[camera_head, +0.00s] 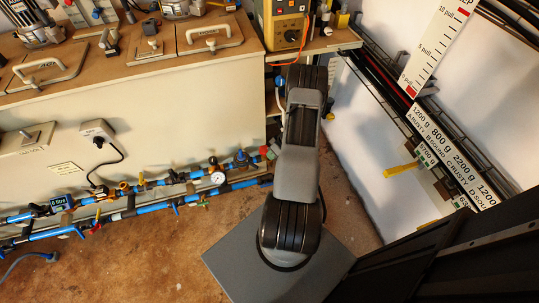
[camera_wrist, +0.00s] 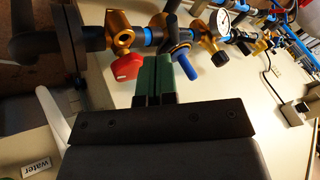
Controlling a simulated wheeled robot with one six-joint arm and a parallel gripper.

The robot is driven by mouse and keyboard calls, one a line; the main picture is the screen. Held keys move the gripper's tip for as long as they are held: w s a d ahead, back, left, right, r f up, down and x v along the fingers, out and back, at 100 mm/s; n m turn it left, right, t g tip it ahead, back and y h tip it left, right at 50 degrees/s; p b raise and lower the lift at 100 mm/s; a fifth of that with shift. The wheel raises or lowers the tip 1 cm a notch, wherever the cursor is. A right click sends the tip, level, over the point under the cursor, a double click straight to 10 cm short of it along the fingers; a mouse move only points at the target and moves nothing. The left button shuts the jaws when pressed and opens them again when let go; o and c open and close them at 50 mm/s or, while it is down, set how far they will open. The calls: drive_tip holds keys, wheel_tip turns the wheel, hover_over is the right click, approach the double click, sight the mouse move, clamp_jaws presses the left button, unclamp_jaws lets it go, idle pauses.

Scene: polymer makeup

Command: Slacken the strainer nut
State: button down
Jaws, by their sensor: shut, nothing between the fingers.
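My gripper (camera_wrist: 154,62) is shut and empty, its green fingers side by side, pointing at the pipe line in the wrist view. Just beyond the fingertips is a dark fitting with a blue branch (camera_wrist: 188,67) slanting down to the right. I cannot tell which part is the strainer nut. Left of the fingertips is a brass fitting (camera_wrist: 122,30) with a red knob (camera_wrist: 125,67). I cannot tell whether the fingers touch anything. In the head view, my arm hides the gripper; a blue fitting (camera_head: 240,158) shows on the pipe line left of the arm.
A pressure gauge (camera_head: 217,177) stands on the pipe line and shows in the wrist view (camera_wrist: 220,22). More valves continue along the pipes beside the pale cabinet (camera_head: 180,110). A white panel labelled water (camera_wrist: 37,166) is at lower left in the wrist view. Brown floor (camera_head: 130,265) lies open below.

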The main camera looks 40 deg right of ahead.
sight(247, 162)
drive_tip(key=b+x, duration=0.2)
drive_tip(key=x, duration=0.5)
drive_tip(key=shift+a+f, duration=0.2)
drive_tip(key=shift+f, duration=0.15)
drive_tip(key=shift+w, duration=0.15)
